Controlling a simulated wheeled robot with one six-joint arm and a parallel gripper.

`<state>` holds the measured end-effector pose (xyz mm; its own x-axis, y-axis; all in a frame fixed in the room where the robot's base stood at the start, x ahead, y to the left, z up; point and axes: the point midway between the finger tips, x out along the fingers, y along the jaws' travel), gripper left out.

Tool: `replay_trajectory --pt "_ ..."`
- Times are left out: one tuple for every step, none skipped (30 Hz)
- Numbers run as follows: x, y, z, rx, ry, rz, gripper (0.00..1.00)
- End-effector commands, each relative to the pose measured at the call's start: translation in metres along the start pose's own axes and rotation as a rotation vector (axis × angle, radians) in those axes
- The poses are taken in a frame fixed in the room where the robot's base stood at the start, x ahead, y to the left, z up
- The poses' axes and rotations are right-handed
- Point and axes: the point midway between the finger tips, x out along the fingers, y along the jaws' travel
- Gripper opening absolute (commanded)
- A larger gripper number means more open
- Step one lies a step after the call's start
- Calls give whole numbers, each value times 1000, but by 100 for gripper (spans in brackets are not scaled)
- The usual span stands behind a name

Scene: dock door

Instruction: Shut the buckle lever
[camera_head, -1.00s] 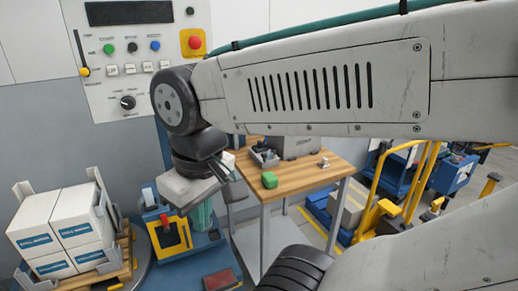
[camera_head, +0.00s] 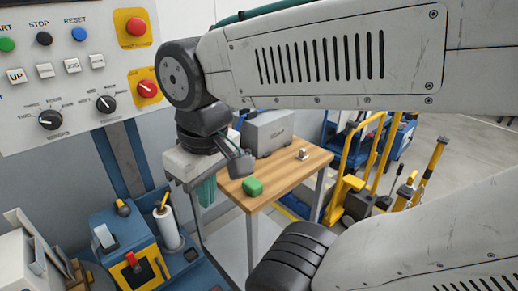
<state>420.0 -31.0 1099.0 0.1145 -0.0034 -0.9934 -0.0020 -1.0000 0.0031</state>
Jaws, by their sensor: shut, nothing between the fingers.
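A blue machine (camera_head: 101,222) stands at the lower left. A yellow plate with a dark opening (camera_head: 120,281) is on its front, and a small red lever (camera_head: 134,261) sits there. It is the likeliest buckle lever, but its exact position is too small to tell. My gripper (camera_head: 241,166) is shut and empty, to the right of and above the red lever in the picture, in front of the wooden table. It is well apart from the lever.
A control panel (camera_head: 70,75) is on the wall at upper left. A white roll (camera_head: 167,226) stands by the machine. Yellow-framed carts (camera_head: 350,160) stand at right.

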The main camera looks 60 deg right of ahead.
Motion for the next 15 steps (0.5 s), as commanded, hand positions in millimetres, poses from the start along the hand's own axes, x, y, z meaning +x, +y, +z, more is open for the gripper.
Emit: replay_trajectory --pt "0 0 0 0 0 0 0" --pt "0 0 0 0 0 0 0" --pt "0 0 0 0 0 0 0" --pt "0 0 0 0 0 0 0" --pt "0 0 0 0 0 0 0" --pt "0 0 0 4 -1 -1 0" --pt "0 1 -1 13 -4 -3 0" --pt "0 2 -2 28 -7 -5 0" --pt "-1 3 -5 57 -15 -12 0" --pt "-1 5 -8 89 -23 -19 0" --pt "-1 8 -12 129 -34 -26 0" --pt "-1 12 -18 194 -49 -41 0" --pt "-1 16 -23 254 -62 -53 0" --pt "-1 22 -28 321 -77 -69 0" --pt "0 30 -37 419 -97 -90 0"
